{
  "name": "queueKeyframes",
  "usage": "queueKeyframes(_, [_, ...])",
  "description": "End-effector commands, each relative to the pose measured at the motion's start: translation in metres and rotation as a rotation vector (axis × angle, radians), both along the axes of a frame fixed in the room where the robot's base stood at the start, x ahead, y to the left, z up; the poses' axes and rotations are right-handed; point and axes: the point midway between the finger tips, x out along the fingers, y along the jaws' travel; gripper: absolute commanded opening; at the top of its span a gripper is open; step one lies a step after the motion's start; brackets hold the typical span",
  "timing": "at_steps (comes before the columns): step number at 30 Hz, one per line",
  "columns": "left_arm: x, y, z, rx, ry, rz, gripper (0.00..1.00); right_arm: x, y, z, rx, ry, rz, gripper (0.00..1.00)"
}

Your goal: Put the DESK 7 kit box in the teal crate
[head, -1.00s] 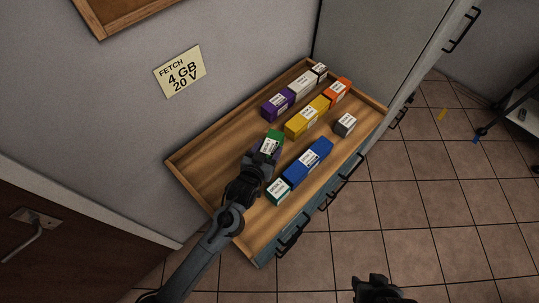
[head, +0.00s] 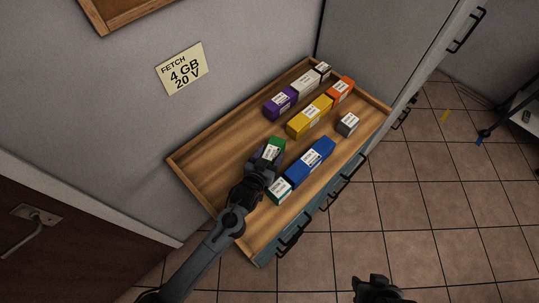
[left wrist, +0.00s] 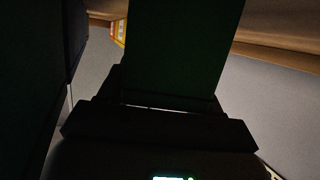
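My left gripper (head: 266,168) is low over the open wooden drawer, at a green box (head: 275,144) with a white label. In the left wrist view the green box (left wrist: 185,50) fills the space in front of the palm, and the gripper looks shut on it. A purple piece (head: 279,158) shows close beside it. The labels are too small to read, so I cannot tell which box is DESK 7. I see no teal crate. My right gripper (head: 380,290) is at the bottom edge, away from the drawer; its fingers are unclear.
The drawer (head: 205,183) also holds blue (head: 310,162), teal (head: 279,190), yellow (head: 309,117), purple (head: 280,104), white (head: 306,83), orange (head: 340,90) and grey (head: 347,124) boxes. A wall note (head: 183,70) reads "FETCH 4 GB 20 V". Tiled floor (head: 400,210) lies right.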

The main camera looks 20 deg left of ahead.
Motion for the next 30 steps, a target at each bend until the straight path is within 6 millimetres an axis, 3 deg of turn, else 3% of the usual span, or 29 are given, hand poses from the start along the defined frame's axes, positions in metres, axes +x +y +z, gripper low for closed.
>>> queueKeyframes(1, [0.000, 0.000, 0.000, 0.000, 0.000, 0.000, 0.72, 0.000, -0.001, 0.000, -0.003, 0.001, 0.001, 0.43])
queueKeyframes(4, [0.000, 0.000, 0.000, 0.000, 0.000, 0.000, 0.87, 0.000, -0.001, 0.000, -0.004, 0.000, 0.003, 0.43])
queueKeyframes(16, [-0.002, 0.000, 0.004, 0.000, 0.001, 0.000, 0.88, 0.000, 0.000, 0.001, -0.003, 0.001, 0.001, 0.43])
queueKeyframes(23, [-0.030, 0.002, 0.012, 0.001, 0.001, -0.001, 0.88, 0.000, 0.001, 0.005, 0.003, 0.000, -0.002, 0.43])
queueKeyframes(30, [-0.073, 0.006, 0.025, 0.000, 0.003, 0.000, 0.88, 0.000, 0.001, 0.008, 0.006, 0.001, -0.003, 0.43])
